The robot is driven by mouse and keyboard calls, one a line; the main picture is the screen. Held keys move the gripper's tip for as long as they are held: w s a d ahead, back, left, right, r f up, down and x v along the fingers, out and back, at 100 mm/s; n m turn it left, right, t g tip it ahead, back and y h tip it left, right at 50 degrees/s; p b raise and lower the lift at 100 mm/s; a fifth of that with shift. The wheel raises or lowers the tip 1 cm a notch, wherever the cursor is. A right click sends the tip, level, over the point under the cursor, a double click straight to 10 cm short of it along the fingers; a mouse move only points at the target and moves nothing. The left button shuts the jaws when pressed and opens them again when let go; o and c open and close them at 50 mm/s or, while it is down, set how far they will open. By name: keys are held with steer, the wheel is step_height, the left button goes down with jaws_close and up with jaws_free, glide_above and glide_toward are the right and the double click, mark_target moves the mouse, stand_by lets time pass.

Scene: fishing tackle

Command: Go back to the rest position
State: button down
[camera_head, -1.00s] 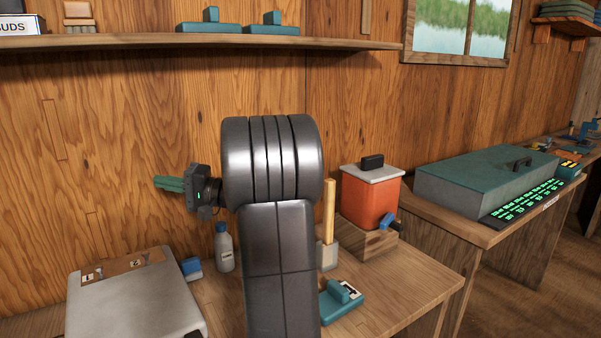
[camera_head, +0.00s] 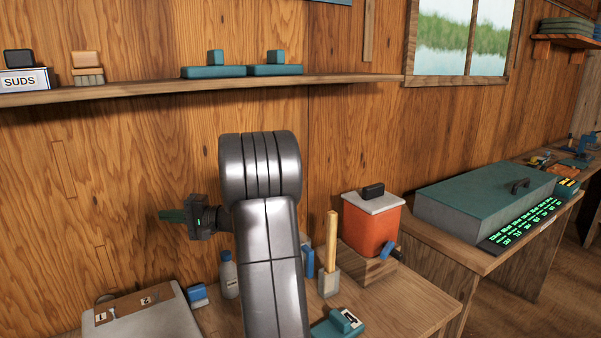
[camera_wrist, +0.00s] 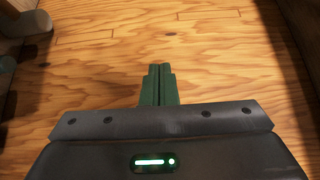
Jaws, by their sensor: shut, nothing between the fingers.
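My gripper (camera_head: 172,216) has green fingers and points left in the head view, in front of the wooden wall and above the bench. It is shut and empty. In the wrist view its fingers (camera_wrist: 158,86) lie together, with only wood planks beyond them. My dark grey arm stands in the middle of the head view and hides part of the bench behind it.
A shelf (camera_head: 330,80) runs along the wall above. A teal-lidded case (camera_head: 485,190) stands at right.

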steer(key=shift+w+a+f+p, duration=0.15)
steer(key=shift+w+a+p, duration=0.3)
steer(key=shift+p, duration=0.4)
steer(key=shift+m, duration=0.3)
steer(key=shift+d, duration=0.15)
